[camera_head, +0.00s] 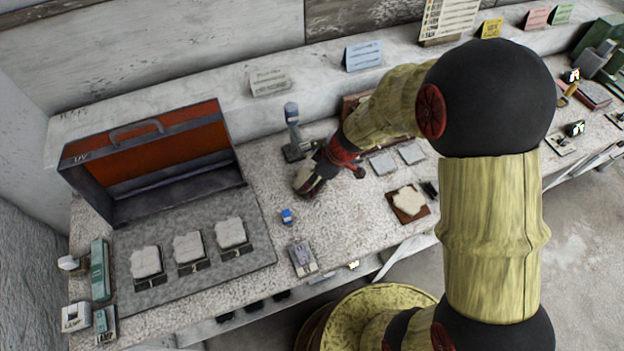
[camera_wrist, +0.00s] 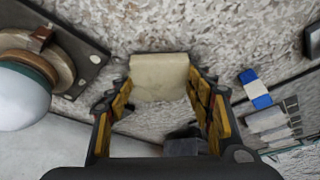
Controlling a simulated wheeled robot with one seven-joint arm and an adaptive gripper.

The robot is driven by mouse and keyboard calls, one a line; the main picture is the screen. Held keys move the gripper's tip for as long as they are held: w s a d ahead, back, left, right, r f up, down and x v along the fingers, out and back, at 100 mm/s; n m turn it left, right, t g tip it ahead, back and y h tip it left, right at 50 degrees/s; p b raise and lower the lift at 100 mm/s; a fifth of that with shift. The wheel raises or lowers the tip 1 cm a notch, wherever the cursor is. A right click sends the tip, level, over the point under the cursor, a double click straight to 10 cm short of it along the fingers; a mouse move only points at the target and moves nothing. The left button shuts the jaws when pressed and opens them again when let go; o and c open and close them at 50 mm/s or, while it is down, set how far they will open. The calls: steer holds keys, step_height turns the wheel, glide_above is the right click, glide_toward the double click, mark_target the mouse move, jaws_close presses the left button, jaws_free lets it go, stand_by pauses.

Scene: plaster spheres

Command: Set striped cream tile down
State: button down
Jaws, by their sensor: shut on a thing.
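A cream tile (camera_wrist: 158,76) sits between the yellow-padded fingers of my gripper (camera_wrist: 163,92) in the wrist view. The gripper is shut on it. Its visible face looks plain, and I cannot make out stripes. The speckled worktop lies behind the tile; I cannot tell whether they touch. In the head view my gripper (camera_head: 305,182) points down over the middle of the speckled worktop (camera_head: 262,190), right of the open case. The tile is not clear in that view, being small and partly hidden by the gripper.
An open case (camera_head: 150,150) with orange lining stands left, behind a grey mat (camera_head: 210,268) with three pale pieces on dark stands. A small blue-and-white item (camera_head: 287,216) and a grey device (camera_head: 302,258) lie nearby. A grey upright instrument (camera_head: 293,135) stands close behind my gripper.

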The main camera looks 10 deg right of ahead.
steer(key=shift+f, duration=0.15)
steer(key=c, duration=0.8)
jaws_free()
steer(key=shift+o, duration=0.2)
steer(key=shift+r, duration=0.2)
steer(key=p+v, duration=0.2)
steer(key=v, duration=1)
steer(key=shift+p, duration=0.4)
steer(key=s+d+r+m+t+h, duration=0.1)
steer(key=s+d+r+m, duration=0.3)
steer(key=s+r, duration=0.5)
steer(key=s+d+r+m+t+h, duration=0.2)
steer(key=s+d+r+m, duration=0.3)
steer(key=s+r+m, duration=0.3)
step_height(320, 180, up, 4)
steer(key=shift+s+d+f+m+t+h, duration=0.25)
steer(key=shift+s+h, duration=0.25)
steer(key=shift+s, duration=0.25)
